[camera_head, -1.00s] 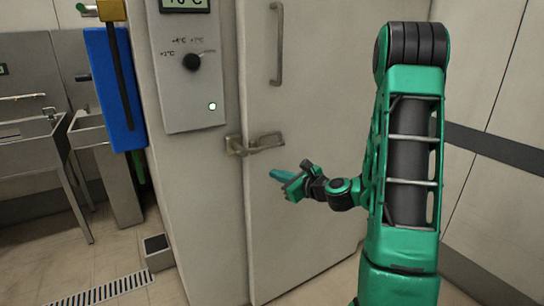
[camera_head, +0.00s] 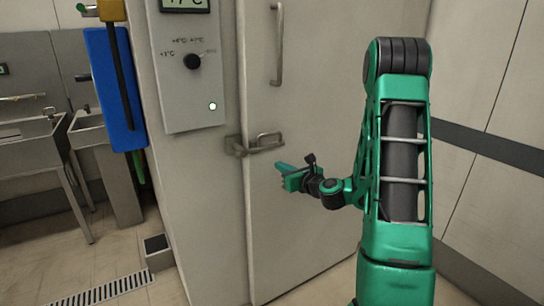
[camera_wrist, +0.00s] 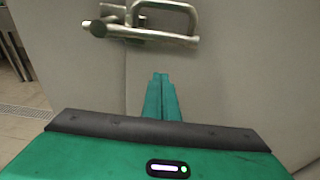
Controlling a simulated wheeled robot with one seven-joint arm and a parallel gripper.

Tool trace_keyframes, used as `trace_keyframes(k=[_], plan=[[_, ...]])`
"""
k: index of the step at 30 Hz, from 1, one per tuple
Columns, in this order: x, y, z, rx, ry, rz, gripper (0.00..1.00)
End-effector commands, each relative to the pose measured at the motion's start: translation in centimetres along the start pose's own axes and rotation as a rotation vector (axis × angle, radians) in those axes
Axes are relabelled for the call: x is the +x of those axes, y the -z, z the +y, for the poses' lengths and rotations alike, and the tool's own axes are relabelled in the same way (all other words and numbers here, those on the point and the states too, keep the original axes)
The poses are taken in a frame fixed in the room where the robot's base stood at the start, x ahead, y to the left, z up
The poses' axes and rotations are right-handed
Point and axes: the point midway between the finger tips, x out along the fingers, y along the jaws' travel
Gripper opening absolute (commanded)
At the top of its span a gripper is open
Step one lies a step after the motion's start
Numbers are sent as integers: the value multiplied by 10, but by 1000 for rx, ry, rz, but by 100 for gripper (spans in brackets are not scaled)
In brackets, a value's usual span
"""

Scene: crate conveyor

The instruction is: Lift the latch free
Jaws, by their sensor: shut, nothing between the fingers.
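The metal latch (camera_head: 262,143) lies across the seam between the fridge door and the frame in the head view. It has a loop-shaped handle on the right and a bracket (camera_head: 235,146) on the left. In the wrist view the latch (camera_wrist: 150,36) is at the top, above my fingertips. My gripper (camera_head: 280,166) is shut and empty, a little below and right of the latch, and apart from it. The shut fingers show in the wrist view (camera_wrist: 161,76), pointing toward the door just under the latch.
The pale door (camera_head: 310,110) has a vertical pull handle (camera_head: 277,45) above the latch. A control panel (camera_head: 188,75) with a dial and display is on the frame to the left. A blue board (camera_head: 115,90) hangs farther left beside metal sinks. The space before the door is clear.

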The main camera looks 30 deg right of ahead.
Motion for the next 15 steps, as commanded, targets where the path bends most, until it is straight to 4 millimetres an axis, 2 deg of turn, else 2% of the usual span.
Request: trace_keyframes(k=[10, 15], plan=[[67, -1, 2, -2, -3, -3, 0], [58, -22, 1, -3, 2, -4, 0]])
